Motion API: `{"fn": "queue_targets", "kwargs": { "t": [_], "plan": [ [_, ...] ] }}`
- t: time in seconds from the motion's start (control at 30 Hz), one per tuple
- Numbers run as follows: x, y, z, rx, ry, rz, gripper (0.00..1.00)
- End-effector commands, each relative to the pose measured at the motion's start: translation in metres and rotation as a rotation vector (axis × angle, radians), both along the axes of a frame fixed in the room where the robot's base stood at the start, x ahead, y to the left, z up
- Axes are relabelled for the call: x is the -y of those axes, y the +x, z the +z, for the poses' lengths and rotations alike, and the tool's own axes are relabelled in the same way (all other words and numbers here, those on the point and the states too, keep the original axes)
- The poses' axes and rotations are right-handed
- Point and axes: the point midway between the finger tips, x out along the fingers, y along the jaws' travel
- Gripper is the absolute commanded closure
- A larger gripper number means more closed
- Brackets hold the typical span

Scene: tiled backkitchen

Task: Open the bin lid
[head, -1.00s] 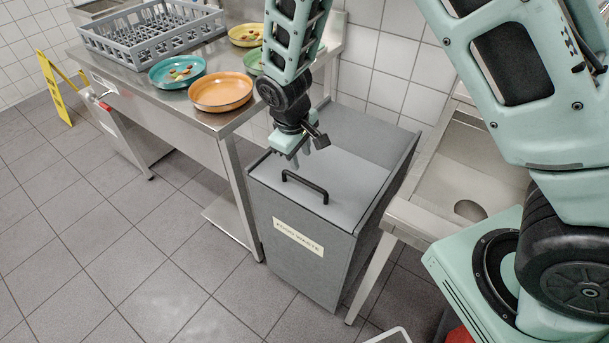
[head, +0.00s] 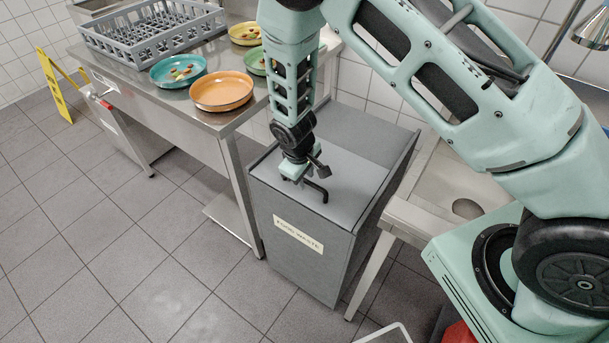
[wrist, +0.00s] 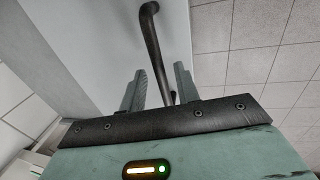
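The grey food waste bin (head: 300,268) stands between the steel table and the sink unit. Its flat lid (head: 350,182) is down. The lid's black bar handle (head: 322,190) is partly hidden behind my gripper (head: 298,180) in the head view. My gripper points down over the lid at the handle. In the wrist view, the two fingers of my gripper (wrist: 160,74) are apart, and the handle (wrist: 152,35) runs between them. A gap shows on at least the left side of the bar, so the fingers are not closed on it.
A steel table (head: 190,115) at left holds a grey dish rack (head: 150,40), an orange plate (head: 221,91), a teal plate (head: 178,71) and other plates with scraps. A sink unit (head: 440,190) stands close at the bin's right. The tiled floor (head: 130,250) in front is clear.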

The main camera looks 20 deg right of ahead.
Motion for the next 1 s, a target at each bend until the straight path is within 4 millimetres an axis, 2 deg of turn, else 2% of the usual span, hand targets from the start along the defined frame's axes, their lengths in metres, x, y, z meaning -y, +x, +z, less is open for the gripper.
{"fn": "queue_targets", "kwargs": {
  "t": [0.03,0.1,0.33,0.47,0.63,1.0],
  "plan": [
    [0.0,0.0,0.0,0.0,0.0,0.0,0.83],
    [0.0,0.0,0.0,0.0,0.0,0.0,1.0],
    [0.002,0.001,0.0,0.0,0.0,-0.001,1.0],
    [0.013,0.008,0.0,0.001,0.0,-0.004,1.0],
    [0.043,0.028,-0.001,0.003,0.001,-0.008,1.0],
    [0.127,0.084,-0.001,0.003,0.0,-0.006,1.0]
  ]
}}
